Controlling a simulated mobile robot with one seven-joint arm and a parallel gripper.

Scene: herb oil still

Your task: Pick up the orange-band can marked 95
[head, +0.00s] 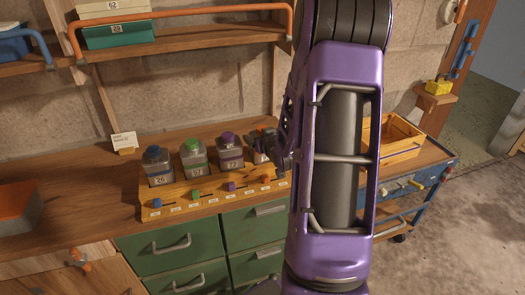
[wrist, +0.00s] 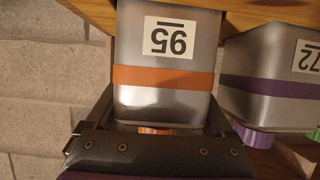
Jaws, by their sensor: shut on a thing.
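The orange-band can (wrist: 165,55) marked 95 fills the middle of the wrist view, a metal can with an orange cap at the bottom of the picture. My gripper (wrist: 160,112) is shut on it, one finger on each side near the cap end. The can's far end meets a wooden edge at the top of the picture; I cannot tell whether it is lifted. In the head view my gripper (head: 275,148) is at the right end of the wooden rack (head: 215,196), partly behind my arm, and the can is mostly hidden there.
The purple-band can (wrist: 268,70) marked 72 stands close beside it; in the head view it (head: 229,150) sits in the rack with the green-capped can (head: 193,159) and the blue-capped can (head: 158,167). A wooden crate (head: 400,135) is on the right. A shelf (head: 180,40) runs above.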

